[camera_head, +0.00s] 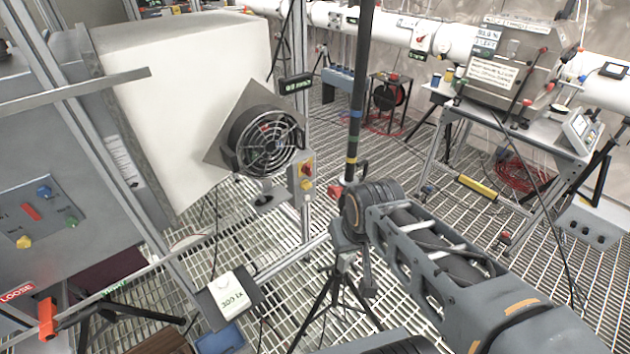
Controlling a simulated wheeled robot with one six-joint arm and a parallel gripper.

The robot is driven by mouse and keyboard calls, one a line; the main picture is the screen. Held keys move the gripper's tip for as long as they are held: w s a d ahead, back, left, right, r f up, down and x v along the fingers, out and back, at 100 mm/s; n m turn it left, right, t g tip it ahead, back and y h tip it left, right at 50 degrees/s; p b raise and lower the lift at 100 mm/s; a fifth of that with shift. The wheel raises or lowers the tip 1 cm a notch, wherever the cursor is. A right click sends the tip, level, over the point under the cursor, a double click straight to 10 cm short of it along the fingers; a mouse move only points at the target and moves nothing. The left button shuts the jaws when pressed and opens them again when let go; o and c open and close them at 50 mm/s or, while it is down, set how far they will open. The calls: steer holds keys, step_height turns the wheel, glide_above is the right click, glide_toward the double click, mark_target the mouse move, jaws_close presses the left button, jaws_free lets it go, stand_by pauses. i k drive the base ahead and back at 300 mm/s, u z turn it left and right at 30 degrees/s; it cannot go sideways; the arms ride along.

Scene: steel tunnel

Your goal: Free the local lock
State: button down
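No part in view is readably marked as the local lock, so I cannot tell which it is. A small grey box (302,179) with a red knob and yellow parts is mounted on the post right of a round black fan (268,142). A grey panel (40,213) at the left carries a red switch and blue, green and yellow knobs. My arm reaches in from the lower right. My gripper (347,240) is at its far end, right of and below the grey box and apart from it. Its fingers are too unclear to read.
A dark pole (355,100) with coloured bands rises beside my arm's end. A tripod (338,300) stands below it. A red "LOOSE" label (17,291) and an orange handle (47,318) are at lower left. A workbench (510,125) stands at right. Grating floor shows between.

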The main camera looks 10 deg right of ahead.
mark_target(305, 185)
steer(key=z, duration=3.2)
steer(key=i, duration=2.55)
steer(key=z, duration=2.25)
steer(key=k, duration=2.35)
